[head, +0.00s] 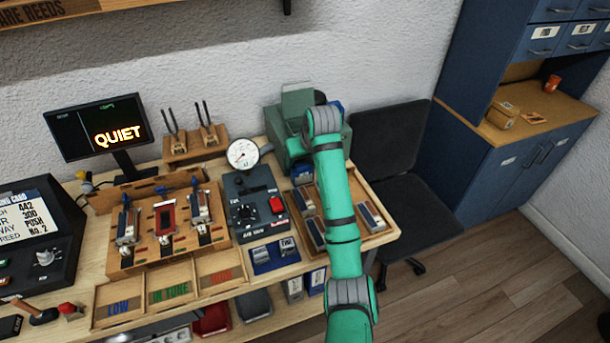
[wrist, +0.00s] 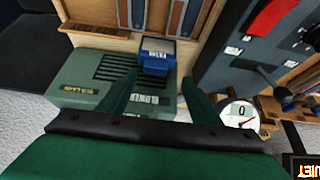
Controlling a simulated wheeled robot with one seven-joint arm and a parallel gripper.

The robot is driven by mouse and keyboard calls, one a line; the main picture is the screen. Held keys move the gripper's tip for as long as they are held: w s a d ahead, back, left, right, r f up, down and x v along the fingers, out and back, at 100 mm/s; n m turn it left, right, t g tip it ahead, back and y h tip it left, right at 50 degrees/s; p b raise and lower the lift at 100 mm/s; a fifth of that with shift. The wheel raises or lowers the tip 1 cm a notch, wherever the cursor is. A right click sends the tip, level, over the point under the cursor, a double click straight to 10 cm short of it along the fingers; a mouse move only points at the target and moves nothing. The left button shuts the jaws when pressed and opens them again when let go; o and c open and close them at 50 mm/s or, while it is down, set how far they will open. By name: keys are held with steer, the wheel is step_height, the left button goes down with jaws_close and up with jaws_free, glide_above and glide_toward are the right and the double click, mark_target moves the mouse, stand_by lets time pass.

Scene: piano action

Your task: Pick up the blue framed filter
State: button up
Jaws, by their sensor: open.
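The blue framed filter (wrist: 157,54) shows in the wrist view, at the edge of the green blower (wrist: 100,82) by the wooden tray. Its frame is blue, with a label on its front and a grey upper part. My gripper (wrist: 160,78) is open, with one green finger on each side of the filter's line. The filter appears just ahead of the fingertips, and nothing is held.
A round gauge (head: 243,153) and a dark control box (head: 258,205) stand left of my arm. The wooden tray (head: 375,240) with reed-like pieces lies under my arm. A black chair (head: 395,150) is at the right, with open floor beyond.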

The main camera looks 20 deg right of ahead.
mark_target(301, 165)
steer(key=x, duration=0.3)
steer(key=shift+w+d+f, duration=0.1)
steer(key=shift+d+f, duration=0.2)
steer(key=shift+f, duration=0.05)
steer(key=shift+w+d+f, duration=0.2)
steer(key=shift+w+f, duration=0.15)
steer(key=shift+f, duration=0.05)
steer(key=shift+s+d, duration=0.15)
steer(key=shift+d, duration=0.2)
steer(key=c, duration=0.3)
steer(key=shift+a+r, duration=0.1)
steer(key=shift+a, duration=0.15)
steer(key=c, duration=0.6)
steer(key=shift+a, duration=0.4)
steer(key=shift+c, duration=0.9)
